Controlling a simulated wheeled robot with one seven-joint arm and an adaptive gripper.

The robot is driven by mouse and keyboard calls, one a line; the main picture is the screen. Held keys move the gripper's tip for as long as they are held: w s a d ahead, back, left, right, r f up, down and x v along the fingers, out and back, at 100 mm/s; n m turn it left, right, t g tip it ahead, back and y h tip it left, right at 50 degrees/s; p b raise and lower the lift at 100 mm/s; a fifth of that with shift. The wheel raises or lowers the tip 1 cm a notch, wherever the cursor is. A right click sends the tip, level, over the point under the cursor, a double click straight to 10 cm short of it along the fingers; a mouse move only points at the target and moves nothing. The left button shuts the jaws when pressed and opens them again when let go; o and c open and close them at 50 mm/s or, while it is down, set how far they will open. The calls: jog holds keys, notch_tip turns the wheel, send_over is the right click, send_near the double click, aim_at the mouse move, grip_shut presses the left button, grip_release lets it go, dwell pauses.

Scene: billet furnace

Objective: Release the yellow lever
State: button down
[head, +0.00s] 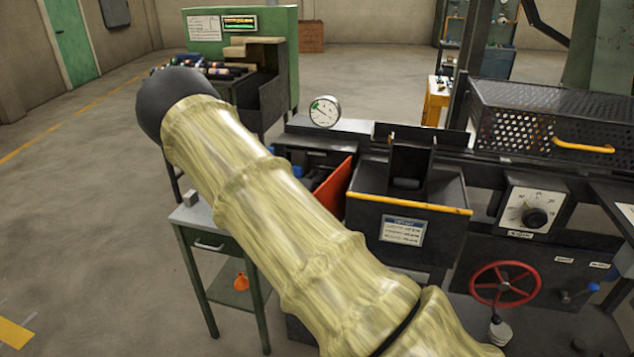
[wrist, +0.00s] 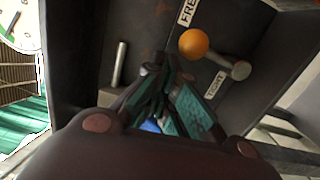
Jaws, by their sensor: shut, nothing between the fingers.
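In the wrist view, a lever with a round yellow-orange knob (wrist: 193,42) stands against a dark panel. A label reading "FREE" is above the knob, and a second label, hard to read, is below it. The head view shows neither lever nor gripper; my sleeved arm covers the middle.
A dark machine box with a yellow edge (head: 410,201) stands right of my arm, with a gauge (head: 325,111) behind it. A red handwheel (head: 503,284) and a mesh guard (head: 550,118) are at right. A small green table (head: 210,240) is at left. Open floor lies far left.

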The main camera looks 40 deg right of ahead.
notch_tip(320, 180, up, 8)
dwell(0.4)
jog(key=shift+a, duration=0.1)
dwell(0.4)
